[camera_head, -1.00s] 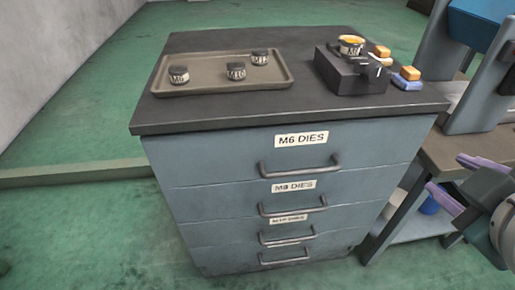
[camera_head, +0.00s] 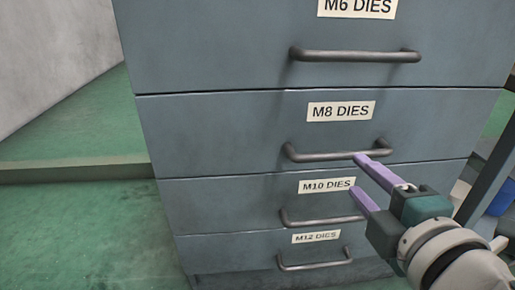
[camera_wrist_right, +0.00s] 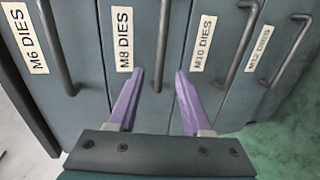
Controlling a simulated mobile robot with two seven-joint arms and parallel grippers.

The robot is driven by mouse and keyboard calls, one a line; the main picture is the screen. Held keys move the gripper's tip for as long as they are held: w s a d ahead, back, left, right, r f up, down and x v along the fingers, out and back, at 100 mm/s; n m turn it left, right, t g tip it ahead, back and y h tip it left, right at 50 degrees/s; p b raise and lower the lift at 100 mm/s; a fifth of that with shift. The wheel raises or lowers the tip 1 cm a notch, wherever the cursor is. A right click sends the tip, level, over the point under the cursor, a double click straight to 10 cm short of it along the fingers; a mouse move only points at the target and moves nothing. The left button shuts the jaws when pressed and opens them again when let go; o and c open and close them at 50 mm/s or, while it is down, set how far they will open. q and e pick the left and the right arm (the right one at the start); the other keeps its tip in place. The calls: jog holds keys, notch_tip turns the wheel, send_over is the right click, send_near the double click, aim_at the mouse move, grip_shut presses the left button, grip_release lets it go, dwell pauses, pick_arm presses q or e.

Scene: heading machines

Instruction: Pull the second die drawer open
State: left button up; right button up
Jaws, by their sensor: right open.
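The second die drawer (camera_head: 220,131), labelled M8 DIES, is shut in the head view. Its dark bar handle (camera_head: 335,154) runs across the drawer front below the label. My right gripper (camera_head: 356,174) is open, with two purple fingers pointing at the cabinet. Its upper fingertip appears near the right end of the M8 handle, its lower one near the M10 label. In the right wrist view the M8 handle (camera_wrist_right: 164,45) stands upright in the picture, ahead of and between the open fingers (camera_wrist_right: 158,78). I cannot tell whether they touch it. My left gripper is not in view.
The M6 drawer (camera_head: 220,45) above and the M10 (camera_head: 225,205) and M12 (camera_head: 225,247) drawers below are shut, each with a similar handle. Green floor lies left of the cabinet. A blue container (camera_head: 500,197) shows at the right.

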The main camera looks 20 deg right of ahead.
aim_at(337, 158)
jog(key=b+x, duration=0.2)
jog(key=x, duration=0.8)
jog(key=shift+a+f, duration=0.1)
jog(key=shift+c, duration=0.4)
jog(key=c, duration=0.6)
grip_shut()
